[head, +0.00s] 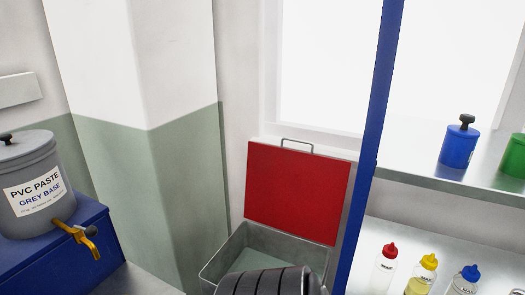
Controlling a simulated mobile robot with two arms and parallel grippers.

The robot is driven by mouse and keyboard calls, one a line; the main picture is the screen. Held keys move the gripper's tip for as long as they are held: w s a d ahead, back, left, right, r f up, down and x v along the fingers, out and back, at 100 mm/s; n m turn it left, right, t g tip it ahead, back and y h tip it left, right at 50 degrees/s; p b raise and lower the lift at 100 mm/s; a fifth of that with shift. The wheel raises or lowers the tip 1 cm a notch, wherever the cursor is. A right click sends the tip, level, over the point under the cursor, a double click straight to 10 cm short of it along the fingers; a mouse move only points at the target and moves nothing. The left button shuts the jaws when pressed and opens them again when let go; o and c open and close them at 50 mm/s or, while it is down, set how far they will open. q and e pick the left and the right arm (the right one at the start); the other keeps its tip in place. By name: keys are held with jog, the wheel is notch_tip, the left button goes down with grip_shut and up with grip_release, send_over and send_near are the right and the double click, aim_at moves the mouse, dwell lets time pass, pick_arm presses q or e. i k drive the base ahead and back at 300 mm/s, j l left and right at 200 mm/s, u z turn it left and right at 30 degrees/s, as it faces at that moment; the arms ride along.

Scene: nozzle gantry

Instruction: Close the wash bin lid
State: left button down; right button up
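The wash bin (240,249) is a grey metal box at the bottom middle of the head view. Its lid (297,192) stands open and upright at the back, with a red inner face and a metal handle (297,143) on its top edge. A dark ribbed cylindrical part (265,283) covers the front of the bin at the bottom edge; it seems to be part of my own arm. No gripper fingers show in the view. The bin's front and most of its inside are hidden.
A blue post (370,150) rises just right of the lid. Shelves right of it hold bottles (387,262) and a blue container (458,145). A green-white wall column stands behind.

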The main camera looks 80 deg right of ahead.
aim_at(300, 194)
jog(key=z, duration=2.95)
